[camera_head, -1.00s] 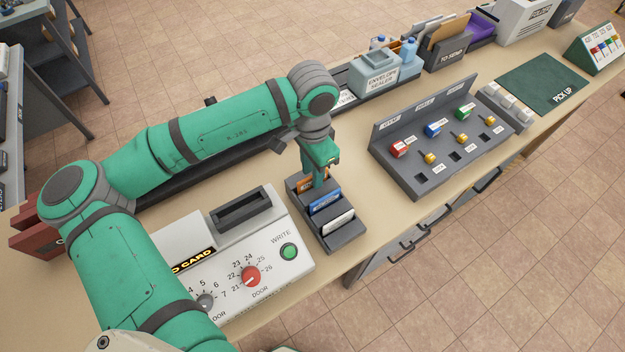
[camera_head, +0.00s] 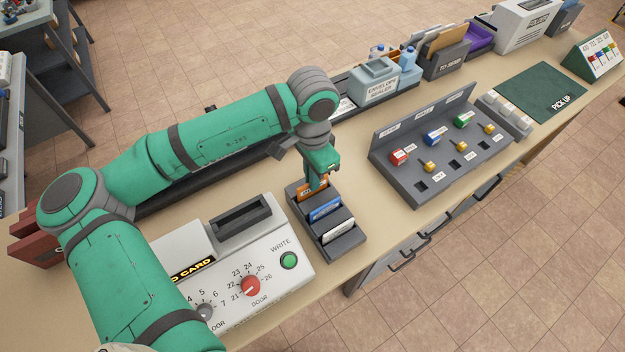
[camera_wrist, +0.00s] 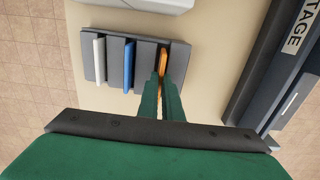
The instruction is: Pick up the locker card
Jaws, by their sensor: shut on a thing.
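A dark card rack (camera_head: 342,248) stands on the counter with three cards in its slots: an orange card (camera_head: 306,193), a blue card (camera_head: 325,209) and a white card (camera_head: 338,230). My gripper (camera_head: 316,184) is over the rack's far slot, shut on the orange card, which still sits in the rack. In the wrist view my fingers (camera_wrist: 160,98) close around the orange card (camera_wrist: 163,62), beside the blue card (camera_wrist: 128,65) and white card (camera_wrist: 98,60). Which card is the locker card I cannot tell; their print is too small.
A white card writer (camera_head: 262,262) with dials and a green button stands left of the rack. A grey sloped key panel (camera_head: 400,180) is to the right. An envelope sealer (camera_head: 374,82) and a green pick-up mat (camera_head: 540,88) are further back. Bare counter lies between rack and panel.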

